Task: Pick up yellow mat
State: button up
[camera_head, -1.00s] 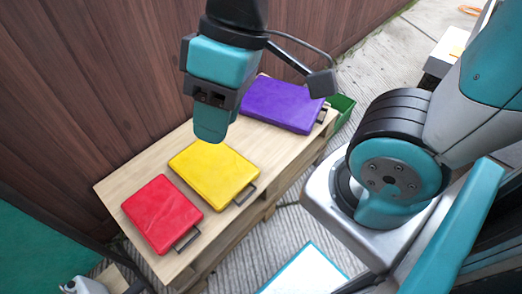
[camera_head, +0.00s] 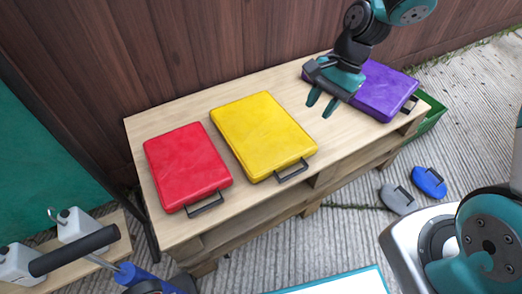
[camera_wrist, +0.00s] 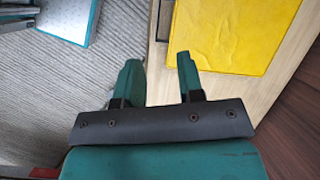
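The yellow mat (camera_head: 262,135) lies flat in the middle of a wooden pallet table (camera_head: 162,110), its dark handle (camera_head: 292,170) at the front edge. In the wrist view the yellow mat (camera_wrist: 235,30) fills the upper right, ahead of the fingers and to their right. My gripper (camera_head: 322,106) is above the table, right of the yellow mat and apart from it. Its two teal fingers (camera_wrist: 158,75) are spread with nothing between them. In the wrist view the handle shows only partly at the top.
A red mat (camera_head: 187,165) lies left of the yellow one. A purple mat (camera_head: 380,92) lies to the right, partly behind my gripper. A green bin (camera_head: 432,115) stands beyond the table's right end. Grey (camera_head: 397,199) and blue (camera_head: 429,182) pads lie on the ground.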

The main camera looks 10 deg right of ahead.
notch_tip(320, 180, down, 10)
jog(key=w+d+m+b, duration=0.2)
jog(key=d+m+b, duration=0.1)
jog(key=b, duration=0.5)
send_over(295, 172)
jog(key=w+d, duration=0.1)
jog(key=d, duration=0.1)
jog(key=shift+m, duration=0.3)
notch_tip(295, 172, down, 10)
jog(key=shift+f, duration=0.1)
jog(key=shift+b+x, duration=1.4)
jog(key=shift+x, duration=1.65)
jog(key=shift+s, duration=0.15)
grip_shut()
